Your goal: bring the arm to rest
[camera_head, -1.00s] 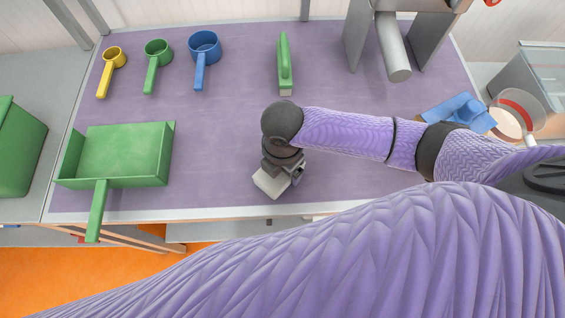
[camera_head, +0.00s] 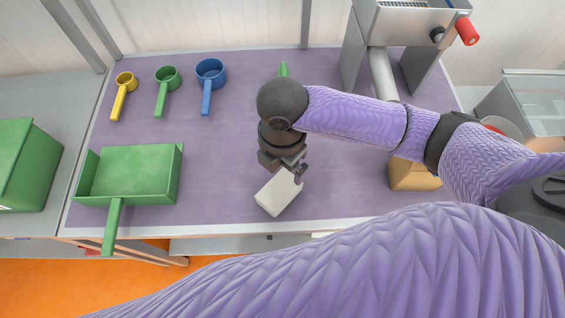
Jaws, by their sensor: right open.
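My right arm (camera_head: 355,120) reaches in from the right, bent down at a dark round wrist joint. My right gripper (camera_head: 287,170) points down over the table (camera_head: 225,150) and is open. A whitish block (camera_head: 278,194) shows just below its fingers, near the table's front edge. Whether the fingers touch the block cannot be told. My left gripper is not in view. A large purple arm link of mine fills the lower right.
A green scoop (camera_head: 130,172) lies at left, its handle over the front edge. Yellow (camera_head: 124,85), green (camera_head: 166,80) and blue (camera_head: 210,77) cups stand behind. A grey machine (camera_head: 382,70) stands at back right. A tan block (camera_head: 408,176) is partly behind my arm.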

